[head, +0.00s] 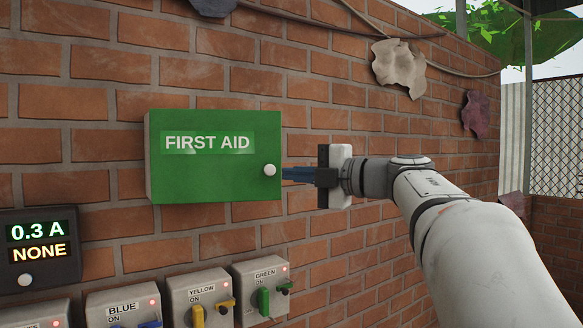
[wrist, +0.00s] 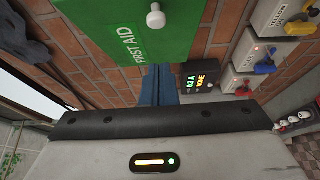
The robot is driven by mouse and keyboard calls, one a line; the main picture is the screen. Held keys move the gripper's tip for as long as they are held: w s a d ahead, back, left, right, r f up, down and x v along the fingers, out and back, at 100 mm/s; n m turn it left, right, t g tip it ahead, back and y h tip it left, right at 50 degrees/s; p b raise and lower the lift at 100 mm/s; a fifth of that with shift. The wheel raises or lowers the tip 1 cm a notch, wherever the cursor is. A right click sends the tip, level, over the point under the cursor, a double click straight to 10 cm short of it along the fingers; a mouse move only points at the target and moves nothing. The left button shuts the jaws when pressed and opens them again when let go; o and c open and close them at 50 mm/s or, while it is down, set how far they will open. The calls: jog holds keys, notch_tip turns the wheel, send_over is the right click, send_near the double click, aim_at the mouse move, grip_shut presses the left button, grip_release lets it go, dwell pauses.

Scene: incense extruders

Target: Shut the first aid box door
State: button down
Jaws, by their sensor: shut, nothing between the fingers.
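The green first aid box (head: 149,158) hangs on the brick wall. Its door (head: 205,180), lettered FIRST AID, has a round white knob (head: 269,170) at its right edge. The door looks flat on the box, with no gap or interior in view. My gripper (head: 286,174) is shut and empty, its blue fingers just right of the knob side; I cannot tell whether they touch the door. In the wrist view the door (wrist: 100,40) and knob (wrist: 155,17) lie just beyond the fingertips (wrist: 157,70).
Below the box are switch units labelled blue (head: 120,306), yellow (head: 205,290) and green (head: 262,275), with levers. A display (head: 38,250) reads 0.3 A and NONE at lower left. Torn scraps (head: 400,66) hang on the wall above right.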

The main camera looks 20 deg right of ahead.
jog(key=w, duration=0.2)
jog(key=w+a+p, duration=0.1)
jog(key=w+p, duration=0.1)
jog(key=w, duration=0.1)
jog(key=shift+w+a, duration=0.25)
jog(key=shift+w, duration=0.05)
jog(key=shift+d, duration=0.1)
